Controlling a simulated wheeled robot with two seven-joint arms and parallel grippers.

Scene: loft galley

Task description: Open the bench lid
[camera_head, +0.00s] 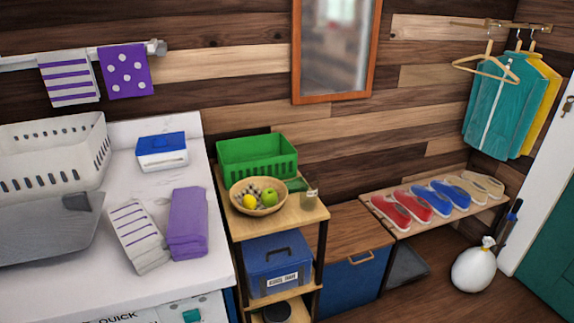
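A low bench with a wooden lid (342,230) and a blue front (350,281) stands against the plank wall, right of the shelf unit. The lid looks flat and shut, and nothing lies on the part of it that shows. The shelf unit hides the bench's left part. Neither of my grippers is in view.
The shelf unit (318,211) holds a fruit bowl (245,208), a green basket (270,172) and a blue box (262,257). A shoe rack (398,231) with several shoes adjoins the bench. A white bag (474,270) stands on the floor.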

